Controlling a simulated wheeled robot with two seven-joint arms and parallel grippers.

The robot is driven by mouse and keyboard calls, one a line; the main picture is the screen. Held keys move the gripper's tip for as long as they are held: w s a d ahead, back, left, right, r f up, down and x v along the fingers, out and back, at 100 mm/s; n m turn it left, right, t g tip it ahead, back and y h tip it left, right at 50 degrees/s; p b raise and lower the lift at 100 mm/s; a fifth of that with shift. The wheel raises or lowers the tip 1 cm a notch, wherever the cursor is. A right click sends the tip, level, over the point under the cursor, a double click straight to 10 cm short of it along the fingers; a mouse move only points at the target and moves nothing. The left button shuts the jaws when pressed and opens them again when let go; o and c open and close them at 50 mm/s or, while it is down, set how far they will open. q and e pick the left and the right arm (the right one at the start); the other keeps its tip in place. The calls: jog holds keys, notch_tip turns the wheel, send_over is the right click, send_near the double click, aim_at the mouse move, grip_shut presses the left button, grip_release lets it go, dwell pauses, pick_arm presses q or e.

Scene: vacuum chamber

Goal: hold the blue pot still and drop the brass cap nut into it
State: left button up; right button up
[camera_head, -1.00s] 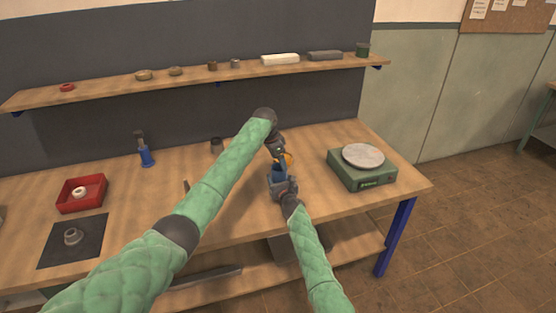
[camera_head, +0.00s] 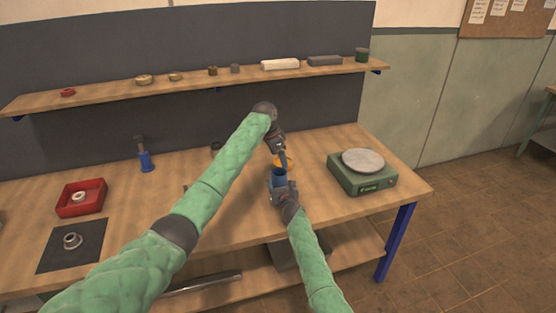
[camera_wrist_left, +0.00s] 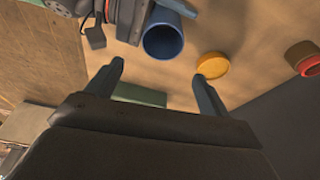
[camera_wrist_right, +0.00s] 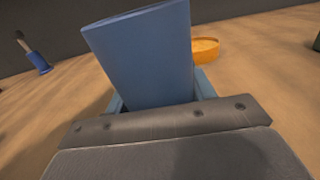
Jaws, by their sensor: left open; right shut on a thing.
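The blue pot (camera_head: 278,178) stands near the front of the bench, and its open mouth shows in the left wrist view (camera_wrist_left: 163,41). My right gripper (camera_wrist_right: 160,95) is shut on the pot, with its jaws on either side of the wall. My left gripper (camera_wrist_left: 158,70) is open above the pot, with nothing between its fingers. The pot's inside is dark, and I cannot make out anything in it. I see no brass cap nut in any view; a round yellow piece (camera_wrist_left: 212,65) lies on the bench beside the pot, and it looks like a shallow dish or lid.
A green scale (camera_head: 362,176) with a round plate stands to the right. At the left are a red tray (camera_head: 81,211) with a ring in it and a dark mat (camera_head: 50,256) with a flanged part. A blue-based tool (camera_head: 146,160) stands behind. The shelf (camera_head: 115,91) holds several small parts.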

dwell(0.3)
jog(key=o, duration=1.1)
